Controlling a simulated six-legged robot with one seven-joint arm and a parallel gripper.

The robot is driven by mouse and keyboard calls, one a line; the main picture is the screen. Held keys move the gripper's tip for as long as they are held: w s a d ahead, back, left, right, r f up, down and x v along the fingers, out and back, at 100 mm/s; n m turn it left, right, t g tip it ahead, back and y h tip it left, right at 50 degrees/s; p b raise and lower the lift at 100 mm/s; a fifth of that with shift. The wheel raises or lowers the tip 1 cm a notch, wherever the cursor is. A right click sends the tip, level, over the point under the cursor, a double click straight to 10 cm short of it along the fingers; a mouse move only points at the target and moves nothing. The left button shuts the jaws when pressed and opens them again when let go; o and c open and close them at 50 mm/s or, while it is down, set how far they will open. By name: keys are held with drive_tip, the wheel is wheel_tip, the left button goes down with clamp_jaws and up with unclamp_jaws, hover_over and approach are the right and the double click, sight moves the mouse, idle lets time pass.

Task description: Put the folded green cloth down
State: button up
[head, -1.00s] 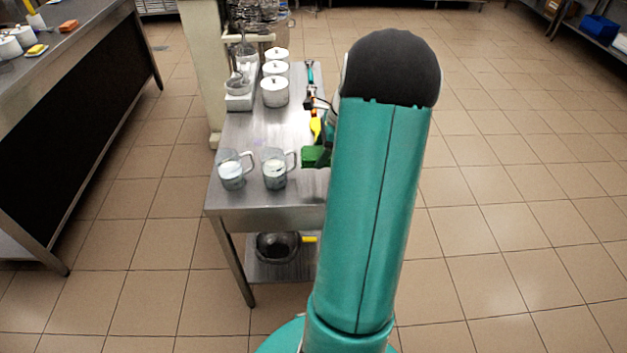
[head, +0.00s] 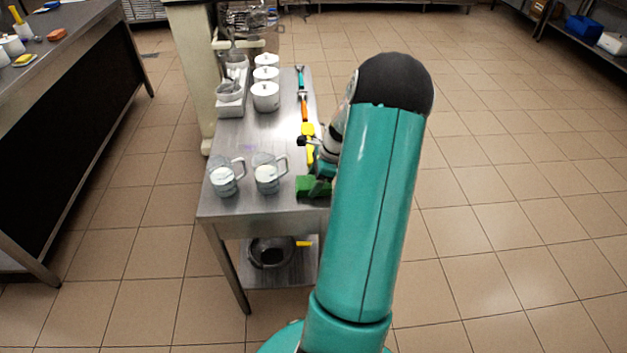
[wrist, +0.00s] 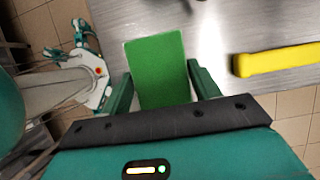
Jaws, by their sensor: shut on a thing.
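The folded green cloth (wrist: 157,66) is a flat, bright green rectangle. In the wrist view it sits between the two fingers of my gripper (wrist: 163,88), which is shut on it. The steel table top lies behind and below it. In the head view the cloth (head: 305,186) is near the table's front right corner, to the right of two clear jugs. My gripper (head: 321,182) is partly hidden by my arm there. I cannot tell whether the cloth touches the table.
Two jugs (head: 268,176) stand left of the cloth. A yellow-handled tool (head: 307,130) lies behind it; a yellow piece (wrist: 275,60) shows in the wrist view. White lidded pots (head: 265,97) stand farther back. The steel table (head: 250,208) has bare room near its front edge.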

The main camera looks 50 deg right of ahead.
drive_tip(key=shift+f, duration=0.15)
drive_tip(key=o, duration=0.9)
drive_tip(key=shift+o, duration=0.2)
drive_tip(key=v, duration=1.2)
drive_tip(key=w+a+r+n+h, duration=0.1)
drive_tip(key=w+a+r+n, duration=0.5)
drive_tip(key=a, duration=0.4)
drive_tip(key=s+a+r+n+h, duration=0.1)
drive_tip(key=a+r+n, duration=0.25)
drive_tip(key=a, duration=0.45)
drive_tip(key=s+a+r+n, duration=0.1)
drive_tip(key=a+r+n, duration=0.2)
drive_tip(key=a+n, duration=0.35)
drive_tip(key=s+a+r+n+h, duration=0.1)
drive_tip(key=a+r+n, duration=0.2)
drive_tip(key=a, duration=0.7)
drive_tip(key=s+a+n+t, duration=0.2)
drive_tip(key=s+a+n, duration=0.5)
drive_tip(key=a, duration=0.3)
drive_tip(key=shift+r+n, duration=0.35)
drive_tip(key=shift+n, duration=0.55)
drive_tip(key=shift+a, duration=0.1)
